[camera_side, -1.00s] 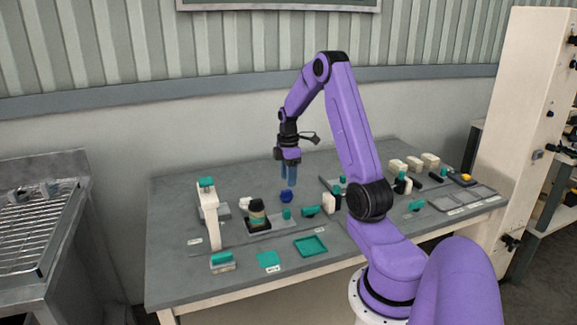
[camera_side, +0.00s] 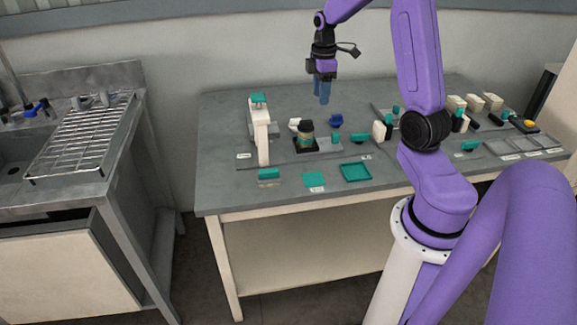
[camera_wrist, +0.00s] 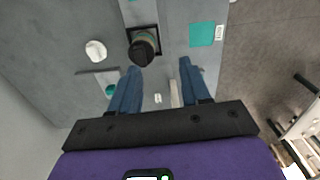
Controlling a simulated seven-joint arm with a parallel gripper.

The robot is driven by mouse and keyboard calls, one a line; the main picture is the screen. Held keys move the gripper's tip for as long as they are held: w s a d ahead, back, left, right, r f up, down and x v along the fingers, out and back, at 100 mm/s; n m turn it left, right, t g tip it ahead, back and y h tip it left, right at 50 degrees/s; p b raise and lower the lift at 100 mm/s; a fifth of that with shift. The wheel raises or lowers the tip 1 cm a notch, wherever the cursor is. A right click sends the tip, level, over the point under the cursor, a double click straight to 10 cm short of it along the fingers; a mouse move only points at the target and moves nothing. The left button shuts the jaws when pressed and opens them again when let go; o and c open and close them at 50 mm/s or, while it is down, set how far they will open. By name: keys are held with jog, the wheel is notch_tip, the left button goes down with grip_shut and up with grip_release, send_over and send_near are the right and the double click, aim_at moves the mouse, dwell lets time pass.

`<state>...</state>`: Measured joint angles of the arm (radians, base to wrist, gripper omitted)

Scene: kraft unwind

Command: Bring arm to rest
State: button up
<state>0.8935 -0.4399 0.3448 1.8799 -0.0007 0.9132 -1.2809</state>
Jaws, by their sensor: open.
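My gripper (camera_side: 322,92) hangs in the air above the back of the grey workbench (camera_side: 225,185), with its blue fingers pointing down. The fingers also show in the wrist view (camera_wrist: 155,85), spread apart with nothing between them. In the side view a dark blue knob-like piece (camera_side: 336,120) stands on the bench below and slightly right of the fingertips, apart from them. My upper arm runs out of the top of the side view.
A dark-capped jar (camera_side: 306,134) sits in a black holder, beside a cream upright stand (camera_side: 261,135). A teal tray (camera_side: 356,172) and teal square (camera_side: 314,180) lie near the front edge. A sink with wire rack (camera_side: 80,135) stands left. The air around the gripper looks clear.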

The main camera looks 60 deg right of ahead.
jog(key=s+a+r+n, duration=0.1)
jog(key=s+a, duration=0.1)
jog(key=a, duration=0.9)
jog(key=s+a+r+n, duration=0.1)
jog(key=s+a+r, duration=0.15)
jog(key=a, duration=0.85)
jog(key=s+a, duration=0.4)
jog(key=s, duration=0.5)
jog(key=s+a+n, duration=0.1)
jog(key=s+a, duration=0.4)
jog(key=s, duration=0.5)
jog(key=shift+s+f, duration=0.2)
jog(key=shift+f, duration=0.25)
jog(key=shift+a, duration=0.1)
